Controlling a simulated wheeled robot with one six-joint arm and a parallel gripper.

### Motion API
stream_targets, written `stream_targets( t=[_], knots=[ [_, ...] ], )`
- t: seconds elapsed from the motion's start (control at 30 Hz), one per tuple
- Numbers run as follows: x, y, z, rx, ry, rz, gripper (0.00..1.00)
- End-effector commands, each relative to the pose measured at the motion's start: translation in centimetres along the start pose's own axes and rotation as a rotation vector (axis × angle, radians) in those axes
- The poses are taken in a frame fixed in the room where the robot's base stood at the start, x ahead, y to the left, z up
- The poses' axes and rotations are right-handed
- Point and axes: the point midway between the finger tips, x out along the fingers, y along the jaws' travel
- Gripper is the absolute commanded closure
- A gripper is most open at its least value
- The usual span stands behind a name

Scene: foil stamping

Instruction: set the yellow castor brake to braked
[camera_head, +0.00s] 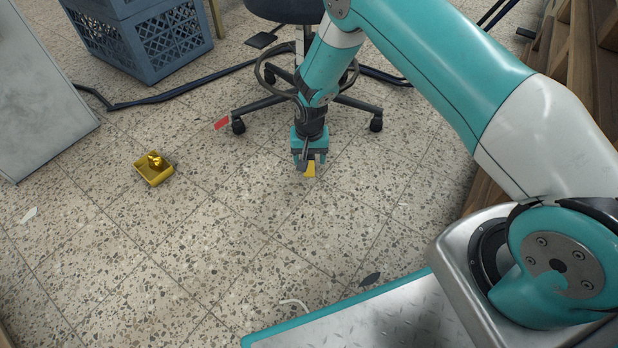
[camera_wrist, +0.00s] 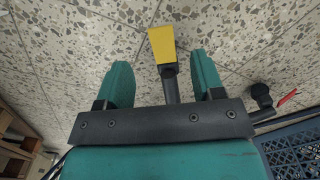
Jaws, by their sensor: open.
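The yellow castor brake (camera_head: 310,171) is a small yellow tab low at the front of the wheeled stool, just under my gripper. In the wrist view the yellow tab (camera_wrist: 162,44) sits on a dark leg or stem that runs between my two teal fingers. My gripper (camera_head: 308,162) points down and is open, with one finger on each side of that stem in the wrist view (camera_wrist: 161,72). The fingers look apart from the tab. The castor wheel itself is mostly hidden by the gripper, and I cannot tell the brake's setting.
The stool's base (camera_head: 340,108) has other castors close by. A yellow tray (camera_head: 155,178) with a gold object stands at left. A blue crate (camera_head: 140,45) and a dark cable lie behind, with a red scrap (camera_head: 222,123) near a castor. The speckled floor in front is mostly clear.

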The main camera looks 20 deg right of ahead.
Motion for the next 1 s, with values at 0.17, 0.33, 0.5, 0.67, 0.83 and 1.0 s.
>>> stream_targets(
  t=[0.17,0.33,0.5,0.67,0.83,1.0],
  knots=[
    [4.3,0.0,0.0,0.0,-0.001,0.0,0.38],
    [6.2,0.0,0.0,0.0,0.0,0.0,0.38],
    [6.7,0.0,0.0,0.0,0.001,-0.001,0.38],
    [6.7,0.0,0.0,0.0,0.001,-0.001,0.38],
    [6.7,0.0,0.0,0.0,0.0,0.0,0.59],
    [6.7,0.0,0.0,0.0,0.0,0.0,0.88]
  ],
)
